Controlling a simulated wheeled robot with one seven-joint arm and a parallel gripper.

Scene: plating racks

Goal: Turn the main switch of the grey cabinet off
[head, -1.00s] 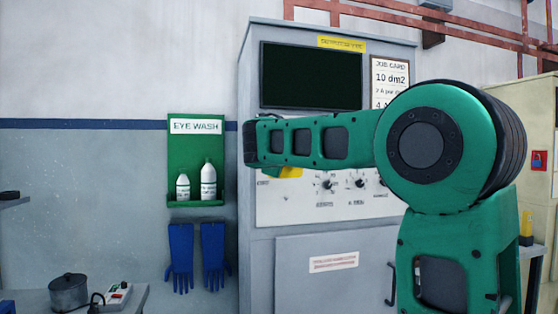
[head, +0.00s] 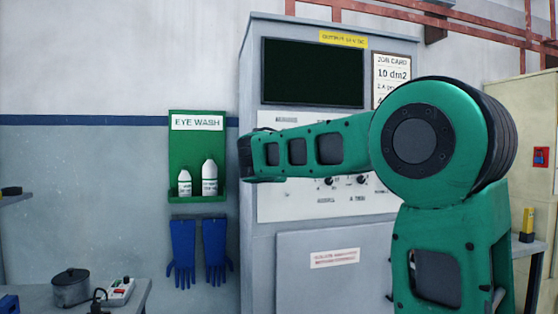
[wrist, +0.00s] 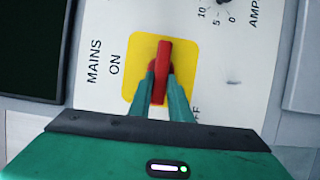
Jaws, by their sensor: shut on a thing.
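The grey cabinet (head: 258,240) stands in the middle of the head view, with a dark screen and a white control panel. In the wrist view its main switch is a red handle (wrist: 164,60) on a yellow plate (wrist: 138,55), beside the words MAINS and ON. Part of OFF shows at lower right, partly covered by a finger. The handle runs nearly up and down in that picture. My gripper (wrist: 163,80) has one finger on each side of the handle and is shut on it. In the head view my arm hides the switch and the gripper.
Two knobs show below my arm on the panel (head: 290,205). A green eye wash board (head: 197,150) with two bottles and blue gloves (head: 183,250) hang left of the cabinet. A bench with a pot (head: 71,288) is at lower left. A beige cabinet (head: 515,95) stands at right.

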